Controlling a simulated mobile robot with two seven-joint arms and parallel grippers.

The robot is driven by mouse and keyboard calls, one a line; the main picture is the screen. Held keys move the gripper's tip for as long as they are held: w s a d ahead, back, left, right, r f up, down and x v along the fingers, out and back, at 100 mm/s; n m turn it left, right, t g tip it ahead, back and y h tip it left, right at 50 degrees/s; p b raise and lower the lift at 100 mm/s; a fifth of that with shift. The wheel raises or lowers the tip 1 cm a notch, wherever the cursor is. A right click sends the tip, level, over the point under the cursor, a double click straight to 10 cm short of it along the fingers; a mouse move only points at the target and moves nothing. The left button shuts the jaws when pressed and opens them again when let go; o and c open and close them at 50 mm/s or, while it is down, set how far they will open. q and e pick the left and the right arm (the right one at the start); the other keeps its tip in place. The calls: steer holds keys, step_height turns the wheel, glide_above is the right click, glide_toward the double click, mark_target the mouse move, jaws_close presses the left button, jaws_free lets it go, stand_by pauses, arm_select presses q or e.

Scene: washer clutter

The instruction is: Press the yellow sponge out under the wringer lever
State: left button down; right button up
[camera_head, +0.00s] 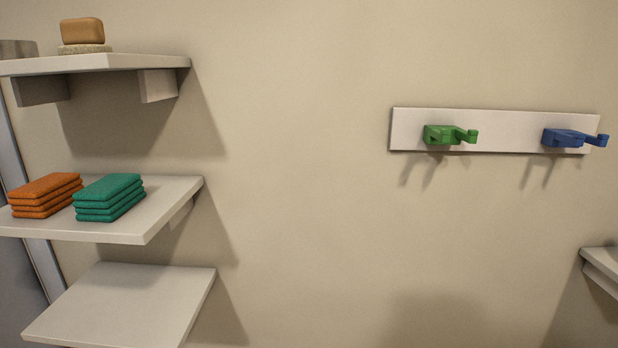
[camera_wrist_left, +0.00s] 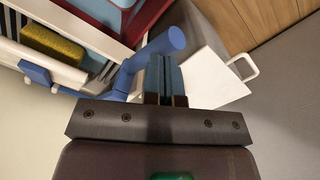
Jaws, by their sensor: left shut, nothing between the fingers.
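The yellow sponge (camera_wrist_left: 52,46) lies at the upper left of the left wrist view, on a slotted white frame (camera_wrist_left: 62,73). A blue lever (camera_wrist_left: 140,62) with a thick round end (camera_wrist_left: 172,41) runs beside it, apparently the wringer lever. My left gripper (camera_wrist_left: 166,75) is shut and empty, with its blue-grey fingertips close to the lever's round end. I cannot tell whether they touch. The head view shows neither the sponge, the lever nor a gripper. The right gripper is not in view.
In the left wrist view, a red and blue container (camera_wrist_left: 105,12) is beyond the sponge and a white piece with a handle (camera_wrist_left: 215,75) is at right. In the head view, shelves hold orange cloths (camera_head: 45,195) and green cloths (camera_head: 109,197); a hook rail (camera_head: 495,130) hangs at right.

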arm_select(q)
steer(key=shift+s+f, duration=0.2)
steer(key=shift+f, duration=0.55)
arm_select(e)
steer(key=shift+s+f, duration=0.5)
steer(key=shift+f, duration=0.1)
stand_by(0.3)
arm_select(q)
steer(key=shift+w+r+p, duration=0.15)
steer(key=shift+r+p, duration=0.25)
steer(key=shift+r, duration=0.55)
steer(key=shift+w+r+p, duration=0.1)
steer(key=shift+r+p, duration=0.3)
steer(key=shift+r, duration=0.55)
step_height(320, 180, up, 5)
steer(key=p, duration=0.3)
steer(key=shift+f, duration=0.15)
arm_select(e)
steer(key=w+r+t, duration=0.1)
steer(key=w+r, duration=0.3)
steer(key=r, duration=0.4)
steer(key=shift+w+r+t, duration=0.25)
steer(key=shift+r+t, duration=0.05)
